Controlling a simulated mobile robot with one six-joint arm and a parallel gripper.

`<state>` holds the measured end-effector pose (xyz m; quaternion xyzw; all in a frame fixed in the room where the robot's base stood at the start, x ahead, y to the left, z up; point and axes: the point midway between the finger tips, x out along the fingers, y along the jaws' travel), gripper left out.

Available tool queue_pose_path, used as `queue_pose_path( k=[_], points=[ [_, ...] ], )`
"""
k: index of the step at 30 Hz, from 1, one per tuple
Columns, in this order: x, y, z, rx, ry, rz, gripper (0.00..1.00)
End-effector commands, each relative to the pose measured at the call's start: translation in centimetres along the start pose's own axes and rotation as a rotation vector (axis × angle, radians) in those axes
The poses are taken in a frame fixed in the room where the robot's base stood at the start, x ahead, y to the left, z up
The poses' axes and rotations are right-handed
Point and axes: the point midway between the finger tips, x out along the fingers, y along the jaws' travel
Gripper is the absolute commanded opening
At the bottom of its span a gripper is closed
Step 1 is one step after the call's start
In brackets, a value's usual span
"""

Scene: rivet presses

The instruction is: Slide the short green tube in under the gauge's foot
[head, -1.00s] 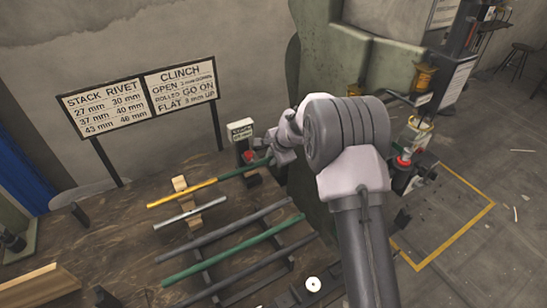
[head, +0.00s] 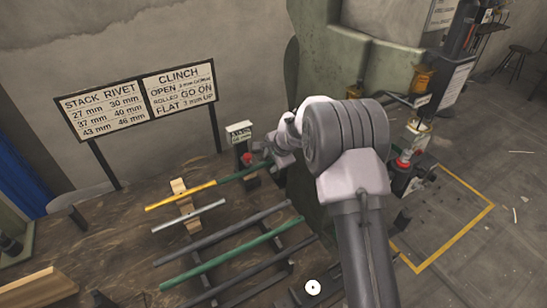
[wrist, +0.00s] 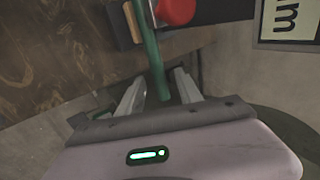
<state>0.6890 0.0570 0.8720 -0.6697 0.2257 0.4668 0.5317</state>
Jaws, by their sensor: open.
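The short green tube (head: 238,174) lies at the left of my arm, with a yellow length in line at its far left end. In the wrist view the green tube (wrist: 152,55) runs between my two fingers, which stand apart on either side of it. My gripper (wrist: 160,90) is open around the tube; in the head view it is mostly hidden by my own wrist. The gauge (head: 240,133) stands behind the tube with a small label plate. Its red foot (head: 247,158) also shows in the wrist view (wrist: 175,10), just right of the tube. Whether they touch is unclear.
A wooden rest (head: 184,204) holds the yellow length and a silver rod (head: 190,216). A long green tube (head: 230,255) and grey rods lie on a dark rack in front. A sign (head: 138,97) stands behind; a green press (head: 345,65) rises behind my arm.

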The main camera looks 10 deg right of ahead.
Motion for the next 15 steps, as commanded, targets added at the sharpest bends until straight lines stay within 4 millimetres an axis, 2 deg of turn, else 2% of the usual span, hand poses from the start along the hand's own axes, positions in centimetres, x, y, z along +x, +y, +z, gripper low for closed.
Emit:
queue_pose_path(
  k=[4,9,15],
  points=[
    [-3.3,-0.3,0.0,0.001,0.001,-0.003,0.42],
    [-9.3,-0.4,-0.1,0.001,0.003,-0.004,0.42],
    [-14.8,-0.3,-0.1,0.001,0.002,-0.003,0.42]
  ],
)
